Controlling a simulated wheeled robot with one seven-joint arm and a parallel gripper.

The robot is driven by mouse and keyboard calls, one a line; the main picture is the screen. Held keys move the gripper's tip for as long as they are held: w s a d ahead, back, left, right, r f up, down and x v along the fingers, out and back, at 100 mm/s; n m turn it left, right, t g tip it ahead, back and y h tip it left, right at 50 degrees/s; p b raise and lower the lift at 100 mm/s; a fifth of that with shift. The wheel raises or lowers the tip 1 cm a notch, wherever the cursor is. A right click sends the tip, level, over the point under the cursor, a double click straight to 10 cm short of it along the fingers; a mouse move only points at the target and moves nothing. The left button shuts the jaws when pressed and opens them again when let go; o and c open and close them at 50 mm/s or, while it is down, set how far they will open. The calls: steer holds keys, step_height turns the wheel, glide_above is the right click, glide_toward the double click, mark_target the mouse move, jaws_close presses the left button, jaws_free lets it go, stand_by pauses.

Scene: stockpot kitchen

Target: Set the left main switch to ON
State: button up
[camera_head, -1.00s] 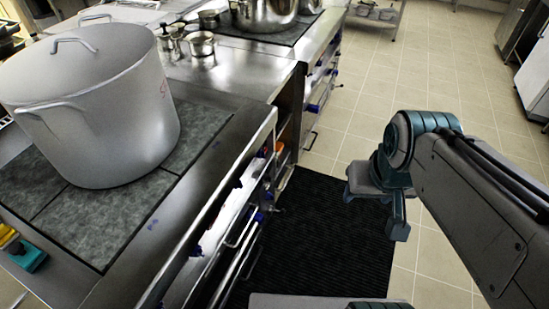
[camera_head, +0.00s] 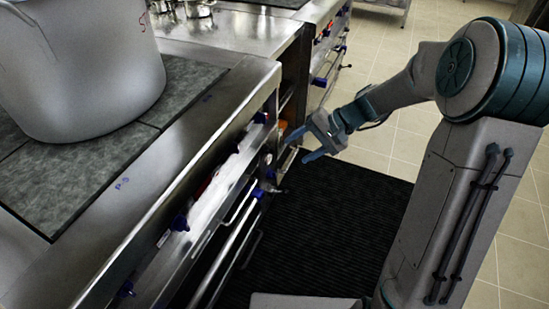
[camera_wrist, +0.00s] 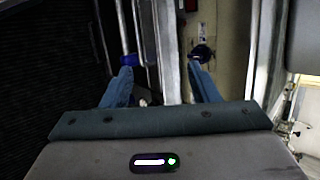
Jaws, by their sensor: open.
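My gripper (camera_head: 295,150) is open and empty, pointing at the far end of this front. In the wrist view, my gripper (camera_wrist: 160,70) has its blue fingers spread on either side of metal rails. One blue knob (camera_wrist: 203,53) shows just beyond the right fingertip, and another (camera_wrist: 130,60) by the left fingertip.
A large grey pot (camera_head: 80,65) stands on the dark hob plates of the stove (camera_head: 130,190). A second steel counter (camera_head: 250,35) lies beyond a gap. A black ribbed mat (camera_head: 320,225) covers the floor before the stove. Long handle bars (camera_head: 225,255) stick out from the front.

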steer(key=w+f+m+t+y+b, duration=0.1)
steer(key=w+f+m+y+b, duration=0.1)
steer(key=w+f+b, duration=0.45)
steer(key=w+f+m+t+y+b, duration=0.1)
steer(key=w+f+y+b, duration=0.15)
steer(key=f, duration=0.65)
steer(key=m+t+y+b, duration=0.3)
steer(key=m+t+b, duration=0.3)
steer(key=t, duration=0.1)
glide_toward(273, 152)
steer(key=shift+h, duration=0.25)
steer(key=b+x, duration=0.3)
steer(key=x, duration=0.7)
steer(key=shift+r, duration=0.15)
steer(key=shift+d, duration=0.1)
steer(key=c, duration=1)
